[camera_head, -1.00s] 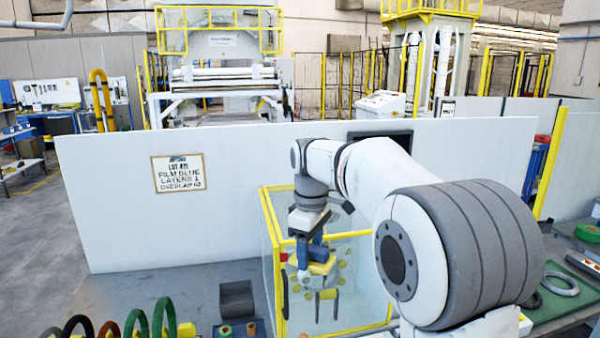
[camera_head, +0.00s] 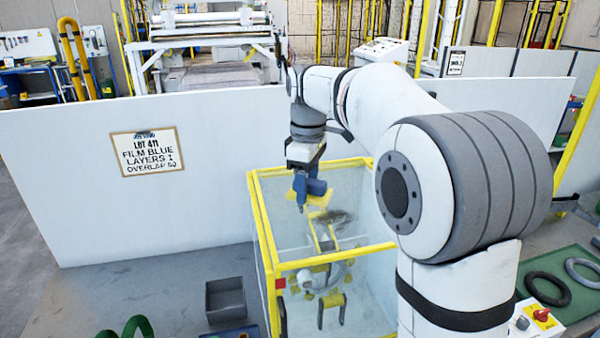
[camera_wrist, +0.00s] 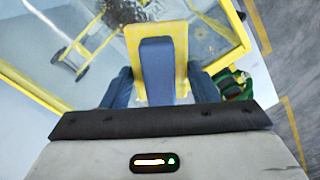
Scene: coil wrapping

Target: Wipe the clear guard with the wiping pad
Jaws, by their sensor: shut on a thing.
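The clear guard (camera_head: 262,225) is a see-through box with a yellow frame, in the middle of the head view. A dark smudge (camera_head: 336,216) shows on it just right of the wiping pad. My gripper (camera_head: 308,188) is over the guard's top area and is shut on the wiping pad (camera_head: 320,199), a yellow pad with a blue handle. In the wrist view, the blue handle (camera_wrist: 157,70) stands between the two blue fingers, and speckled dark marks (camera_wrist: 190,12) show beyond the pad. I cannot tell whether the pad touches the guard.
A coil machine with yellow parts (camera_head: 332,300) shows inside the guard. A grey bin (camera_head: 226,300) stands left of it. A white wall (camera_head: 60,190) with a lot sign (camera_head: 147,152) runs behind. Dark and grey rings lie on a green mat (camera_head: 590,302) at right.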

